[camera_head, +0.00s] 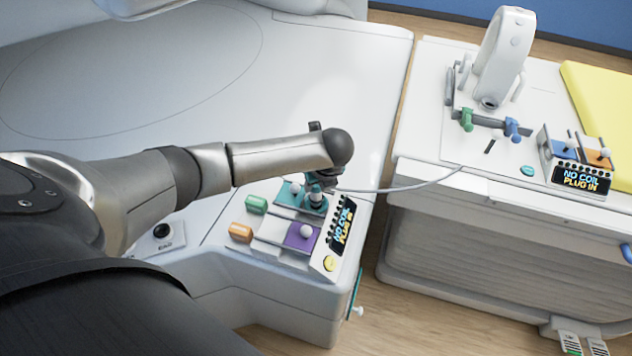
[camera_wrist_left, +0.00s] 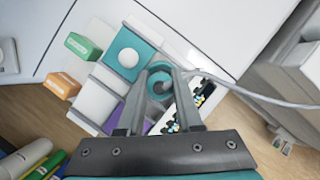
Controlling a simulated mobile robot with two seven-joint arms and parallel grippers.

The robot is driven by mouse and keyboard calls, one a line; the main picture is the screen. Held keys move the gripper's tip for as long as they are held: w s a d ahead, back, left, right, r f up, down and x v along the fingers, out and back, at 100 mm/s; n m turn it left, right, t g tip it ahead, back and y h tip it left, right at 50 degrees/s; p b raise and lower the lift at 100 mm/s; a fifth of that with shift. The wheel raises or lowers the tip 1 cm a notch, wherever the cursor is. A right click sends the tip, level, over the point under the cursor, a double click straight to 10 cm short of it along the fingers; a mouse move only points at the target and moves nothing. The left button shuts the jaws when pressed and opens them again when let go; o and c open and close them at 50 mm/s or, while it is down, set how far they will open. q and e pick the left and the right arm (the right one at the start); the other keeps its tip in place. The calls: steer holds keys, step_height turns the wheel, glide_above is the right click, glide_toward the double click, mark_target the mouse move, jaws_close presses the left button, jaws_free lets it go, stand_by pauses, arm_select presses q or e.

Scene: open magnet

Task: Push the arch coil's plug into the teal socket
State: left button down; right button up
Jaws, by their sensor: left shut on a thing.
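The arch coil (camera_head: 503,55) is a white arch standing on the right-hand cart. A grey cable (camera_head: 405,189) runs from the cart to the teal plug (camera_head: 316,199). My left gripper (camera_head: 321,184) is shut on the plug, over the end of the teal socket plate (camera_head: 284,199). In the left wrist view the plug (camera_wrist_left: 160,84) shows as a teal ring between the two fingers (camera_wrist_left: 161,90), right of the teal plate (camera_wrist_left: 117,47) with its white knob. The gripper partly hides the plug's lower end, so I cannot tell how it meets the socket. My right gripper is out of view.
A purple socket plate (camera_head: 298,238) lies beside the teal one. The display (camera_head: 342,228) reads NO COIL PLUG IN. Green (camera_head: 256,205) and orange (camera_head: 240,232) blocks sit to the left. A second panel (camera_head: 578,172) and yellow pad (camera_head: 604,96) are on the cart.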

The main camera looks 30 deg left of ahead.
arm_select(q)
steer(key=shift+f+b, duration=0.5)
steer(key=shift+f, duration=0.65)
steer(key=c, duration=0.5)
jaws_free()
steer(key=p+v, duration=0.3)
steer(key=v, duration=1.2)
steer(key=shift+r, duration=0.2)
